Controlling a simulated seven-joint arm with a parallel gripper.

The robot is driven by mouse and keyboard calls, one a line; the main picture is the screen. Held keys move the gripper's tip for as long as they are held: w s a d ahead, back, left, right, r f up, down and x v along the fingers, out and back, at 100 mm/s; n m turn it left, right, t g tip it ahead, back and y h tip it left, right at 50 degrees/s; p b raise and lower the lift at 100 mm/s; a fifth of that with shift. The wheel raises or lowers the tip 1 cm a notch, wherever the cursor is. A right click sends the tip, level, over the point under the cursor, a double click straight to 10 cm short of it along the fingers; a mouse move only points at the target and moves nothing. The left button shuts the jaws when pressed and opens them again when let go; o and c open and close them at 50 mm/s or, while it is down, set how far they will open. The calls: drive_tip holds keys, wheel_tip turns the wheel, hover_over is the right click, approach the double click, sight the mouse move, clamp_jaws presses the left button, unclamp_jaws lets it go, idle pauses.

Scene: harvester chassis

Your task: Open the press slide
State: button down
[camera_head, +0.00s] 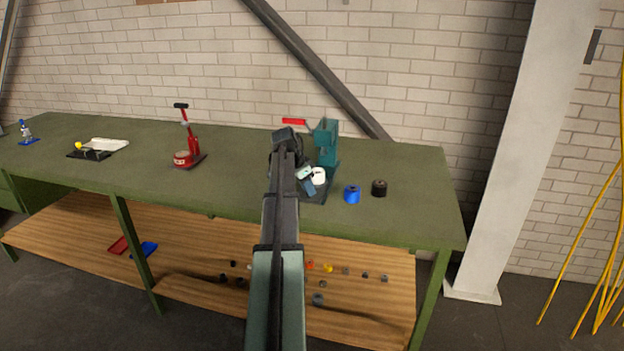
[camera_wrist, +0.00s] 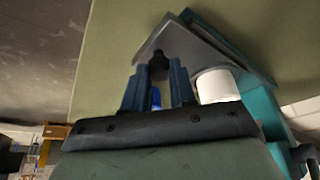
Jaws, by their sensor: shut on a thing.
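The teal press (camera_head: 327,140) stands near the right end of the green bench, with a red lever (camera_head: 295,122) at its top. A white cylinder (camera_head: 318,176) is at the press; it also shows in the wrist view (camera_wrist: 216,86). The grey slide plate (camera_wrist: 210,58) lies beside the cylinder and has a dark knob (camera_wrist: 159,62). My gripper (camera_wrist: 160,72) is shut on this knob, with one blue finger on each side. In the head view, my arm and gripper (camera_head: 311,187) partly hide the press base and the slide.
A blue cylinder (camera_head: 352,194) and a dark cylinder (camera_head: 379,188) stand right of the press. A red press (camera_head: 193,143) stands to the left, with clear bench between. A wooden shelf (camera_head: 200,254) below holds several small parts.

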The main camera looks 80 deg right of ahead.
drive_tip(key=shift+a, duration=0.15)
drive_tip(key=c, duration=0.9)
unclamp_jaws()
drive_tip(key=v, duration=1.4)
drive_tip(key=shift+f, duration=0.15)
